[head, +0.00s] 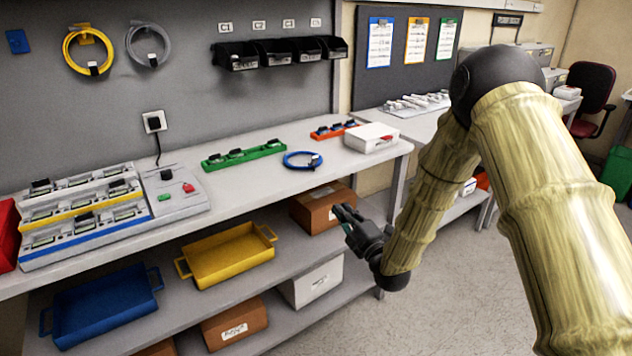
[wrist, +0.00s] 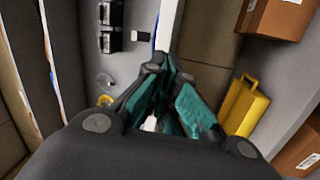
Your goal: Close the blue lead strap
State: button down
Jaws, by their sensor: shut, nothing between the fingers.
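The blue lead (head: 302,160) lies coiled on the white bench top, toward its right part. A small dark piece, perhaps its strap, shows on the right side of the coil; whether it is open or closed is too small to tell. My gripper (head: 340,212) is shut and empty, in front of the bench and below the level of its top, to the right of and lower than the coil. In the wrist view my gripper (wrist: 172,100) shows dark fingers with teal pads. The blue lead cannot be made out there.
A green rack (head: 243,156), a red rack (head: 335,131) and a white box (head: 371,138) stand near the coil. The bench edge (head: 330,165) lies between my gripper and the coil. A cardboard box (head: 318,206) and a yellow tray (head: 228,256) are on the shelf below.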

notch_tip(320, 180, up, 4)
jog(key=w+a+n+y, duration=0.1)
jog(key=w+n+y, duration=0.1)
jog(key=p, duration=0.1)
send_near(315, 160)
jog(key=shift+t, duration=0.4)
jog(key=w+a+r, duration=0.2)
jog(key=w+a, duration=0.1)
jog(key=w+a+r, duration=0.1)
jog(key=a, duration=0.1)
jog(key=shift+w, duration=0.25)
